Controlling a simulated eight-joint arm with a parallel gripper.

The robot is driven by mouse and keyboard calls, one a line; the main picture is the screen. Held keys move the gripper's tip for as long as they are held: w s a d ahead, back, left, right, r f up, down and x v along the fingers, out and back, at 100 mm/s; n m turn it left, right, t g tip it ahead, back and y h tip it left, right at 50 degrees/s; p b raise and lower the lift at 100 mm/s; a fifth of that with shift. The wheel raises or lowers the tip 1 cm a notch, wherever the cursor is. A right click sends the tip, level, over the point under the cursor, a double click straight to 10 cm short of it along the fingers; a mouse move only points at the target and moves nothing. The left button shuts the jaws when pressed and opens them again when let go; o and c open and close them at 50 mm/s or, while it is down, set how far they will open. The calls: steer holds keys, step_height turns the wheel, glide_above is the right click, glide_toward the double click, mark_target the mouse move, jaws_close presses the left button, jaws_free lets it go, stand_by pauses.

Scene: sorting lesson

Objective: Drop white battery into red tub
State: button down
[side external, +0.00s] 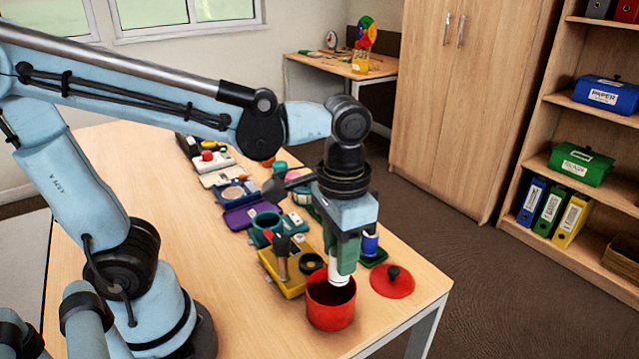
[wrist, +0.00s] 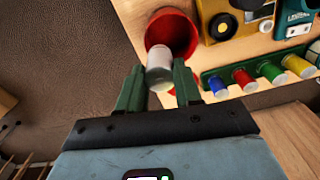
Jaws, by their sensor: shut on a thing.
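My gripper (side external: 343,262) has green fingers and is shut on the white battery (side external: 338,277), which hangs upright below the fingertips. The battery is over the mouth of the red tub (side external: 330,313), its lower end at about rim height in the side view; I cannot tell how far inside it is. In the wrist view the white battery (wrist: 160,66) sits between the fingers of my gripper (wrist: 158,76). It overlaps the near part of the round opening of the red tub (wrist: 151,37) there.
A red lid (side external: 393,284) with a black knob lies right of the tub. A green holder (wrist: 207,77) carries several coloured batteries. The table's front corner is clear.

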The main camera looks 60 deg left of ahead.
steer(key=shift+f, duration=0.2)
steer(key=c, duration=0.7)
jaws_free()
steer(key=shift+r, duration=0.15)
step_height(320, 180, up, 12)
steer(key=shift+f, duration=0.1)
steer(key=a+f+t, duration=0.2)
steer(key=a+f, duration=0.1)
steer(key=w+a+f+n+t, duration=0.1)
steer(key=a+f+t, duration=0.1)
steer(key=a+f, duration=0.1)
steer(key=w+a+f+t, duration=0.1)
steer(key=a+f+t, duration=0.1)
steer(key=f, duration=0.3)
steer(key=shift+w+a+f+n+t, duration=0.15)
steer(key=shift+w+a+n+t, duration=0.1)
steer(key=shift+a+n+t, duration=0.25)
